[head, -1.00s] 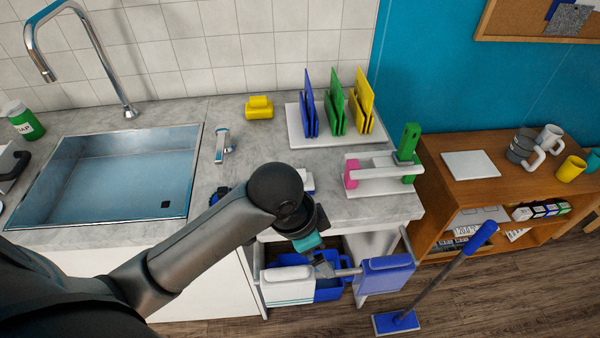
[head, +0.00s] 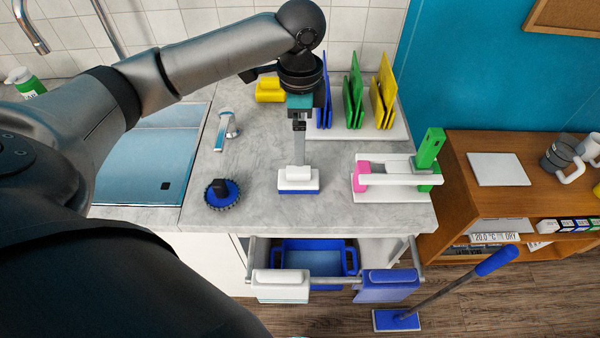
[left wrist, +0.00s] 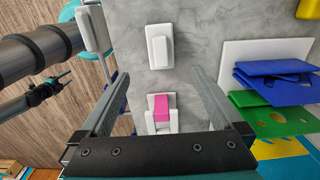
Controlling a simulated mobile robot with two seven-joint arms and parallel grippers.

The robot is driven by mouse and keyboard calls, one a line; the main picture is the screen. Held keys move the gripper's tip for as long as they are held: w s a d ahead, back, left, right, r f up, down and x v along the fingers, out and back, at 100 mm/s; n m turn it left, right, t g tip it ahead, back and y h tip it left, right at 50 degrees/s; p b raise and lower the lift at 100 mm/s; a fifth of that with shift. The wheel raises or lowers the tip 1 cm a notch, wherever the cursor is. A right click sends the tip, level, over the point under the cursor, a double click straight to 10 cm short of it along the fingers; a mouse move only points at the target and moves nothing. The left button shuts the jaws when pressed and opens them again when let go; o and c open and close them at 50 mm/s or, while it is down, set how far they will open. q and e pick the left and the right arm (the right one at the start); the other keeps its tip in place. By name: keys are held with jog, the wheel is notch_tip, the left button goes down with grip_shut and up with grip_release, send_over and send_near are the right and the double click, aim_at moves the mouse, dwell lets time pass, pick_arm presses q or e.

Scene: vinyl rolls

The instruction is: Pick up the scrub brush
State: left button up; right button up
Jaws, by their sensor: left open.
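A white-handled block with a blue underside (head: 298,181) lies on the grey counter; it shows white from above in the left wrist view (left wrist: 159,47). A round blue brush-like disc with a black knob (head: 222,194) lies to its left. I cannot tell for sure which is the scrub brush. My left gripper (head: 299,160) points down over the white and blue block. It is open and empty, with both fingers spread apart in the left wrist view (left wrist: 158,75). Its height above the block is hard to judge. My right gripper is not clearly in view.
A white rack (head: 385,178) with a pink block and green post stands right of the block. A white base (head: 396,131) holds upright blue, green and yellow pieces behind. A sink (head: 150,165) is at left, a blue bin (head: 313,257) below the front edge.

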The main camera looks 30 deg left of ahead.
aim_at(299, 169)
pick_arm(q)
notch_tip(299, 169, down, 7)
jog(key=shift+r+b, duration=0.2)
jog(key=shift+b, duration=0.3)
notch_tip(299, 169, down, 5)
jog(key=shift+a+f+b, duration=0.1)
jog(key=shift+a+b, duration=0.05)
jog(key=shift+b, duration=0.35)
jog(key=c, duration=1.4)
notch_tip(299, 169, up, 20)
jog(key=p, duration=0.3)
jog(key=shift+p, duration=0.35)
